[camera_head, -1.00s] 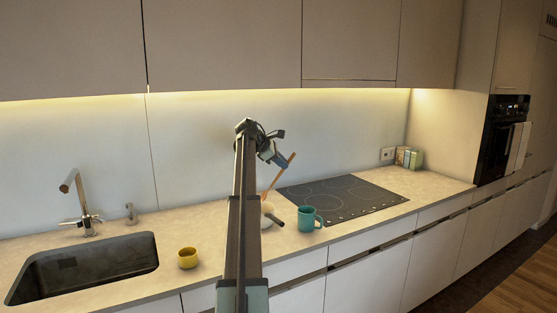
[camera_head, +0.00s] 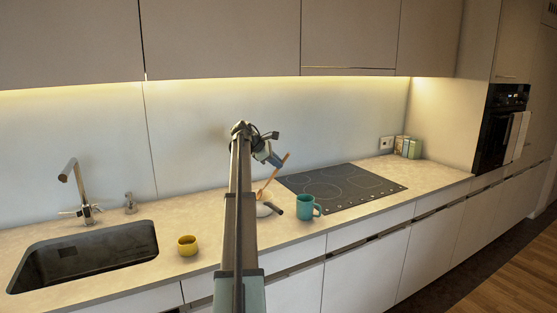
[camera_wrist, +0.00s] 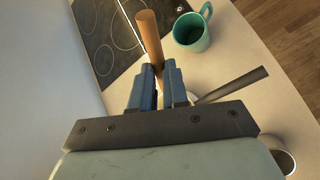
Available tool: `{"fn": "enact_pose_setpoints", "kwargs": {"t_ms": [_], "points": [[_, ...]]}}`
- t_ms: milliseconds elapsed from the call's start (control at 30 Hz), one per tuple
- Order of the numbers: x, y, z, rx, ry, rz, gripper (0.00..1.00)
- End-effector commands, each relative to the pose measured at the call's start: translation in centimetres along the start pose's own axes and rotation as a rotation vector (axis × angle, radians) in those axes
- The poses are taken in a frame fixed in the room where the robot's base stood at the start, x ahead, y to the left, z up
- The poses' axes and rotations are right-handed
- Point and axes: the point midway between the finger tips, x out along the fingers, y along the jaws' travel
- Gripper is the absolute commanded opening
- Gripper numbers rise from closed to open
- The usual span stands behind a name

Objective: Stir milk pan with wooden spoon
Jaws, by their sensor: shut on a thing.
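My gripper (camera_head: 275,160) is shut on the handle of the wooden spoon (camera_head: 266,184). In the wrist view the spoon's handle (camera_wrist: 150,38) stands out between the blue fingers (camera_wrist: 158,80). In the head view the spoon leans, its upper end to the right and its lower end down at the white milk pan (camera_head: 263,211). My arm covers much of the pan. The pan's dark handle (camera_head: 272,207) points right; it also shows in the wrist view (camera_wrist: 234,86). The spoon's bowl is hidden, so I cannot tell whether it touches the pan's bottom.
A teal mug (camera_head: 307,207) stands close to the right of the pan. The black hob (camera_head: 345,187) lies behind and right. A yellow cup (camera_head: 187,245) stands left, near the sink (camera_head: 85,258). Small boxes (camera_head: 407,147) stand by the far right wall.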

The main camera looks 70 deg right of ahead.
Motion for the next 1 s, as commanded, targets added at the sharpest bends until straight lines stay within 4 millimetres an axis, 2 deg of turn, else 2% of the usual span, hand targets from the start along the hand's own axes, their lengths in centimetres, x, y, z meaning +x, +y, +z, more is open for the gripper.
{"fn": "enact_pose_setpoints", "kwargs": {"t_ms": [600,1000], "points": [[1.4,0.0,-3.5,-0.001,0.0,0.001,0.0],[1.8,0.0,-4.3,-0.001,0.0,0.001,0.0]]}}
